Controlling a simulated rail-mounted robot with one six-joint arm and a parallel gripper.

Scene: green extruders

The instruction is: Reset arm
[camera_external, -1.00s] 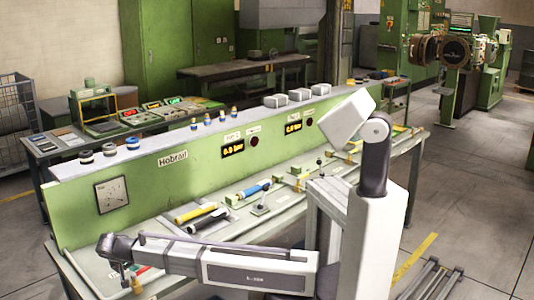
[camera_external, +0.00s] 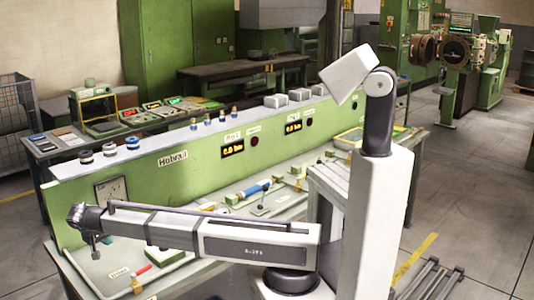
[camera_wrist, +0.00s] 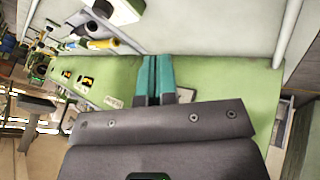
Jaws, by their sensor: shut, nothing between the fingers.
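My gripper is in the wrist view (camera_wrist: 155,78), its two teal fingers side by side, touching and empty. In the external view my gripper (camera_external: 95,245) hangs small and dark at the left end of my arm, above the bench top and in front of the green panel (camera_external: 200,160). The green panel also shows behind the fingers in the wrist view (camera_wrist: 225,83).
A red-handled tool (camera_external: 143,269) and a small yellow piece (camera_external: 137,285) lie on the bench below my arm. A blue-handled tool (camera_external: 255,188) lies farther right.

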